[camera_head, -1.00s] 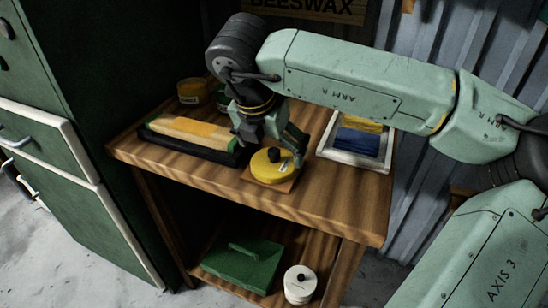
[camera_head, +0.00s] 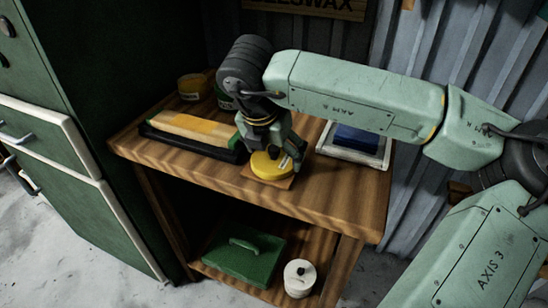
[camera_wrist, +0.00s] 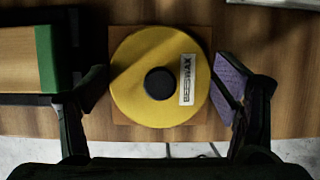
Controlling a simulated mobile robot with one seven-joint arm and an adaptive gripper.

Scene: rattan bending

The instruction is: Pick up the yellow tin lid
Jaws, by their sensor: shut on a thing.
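The yellow tin lid (camera_head: 266,168) is round, with a dark knob and a pale label. It sits over a square wooden board (camera_head: 284,182) on the workbench. In the wrist view the lid (camera_wrist: 135,60) fills the middle, and its label reads BEESWAX. My gripper (camera_head: 272,156) is down at the lid, its fingers on the left and right sides of the rim, shut on it. In the wrist view my gripper (camera_wrist: 163,88) shows both fingertips at the rim. Whether the lid is lifted at all, I cannot tell.
Left of the lid, a black tray (camera_head: 200,146) holds a yellow and green block (camera_head: 190,128). A white tray (camera_head: 347,156) with blue contents is at the right. The bench (camera_head: 320,200) front is clear.

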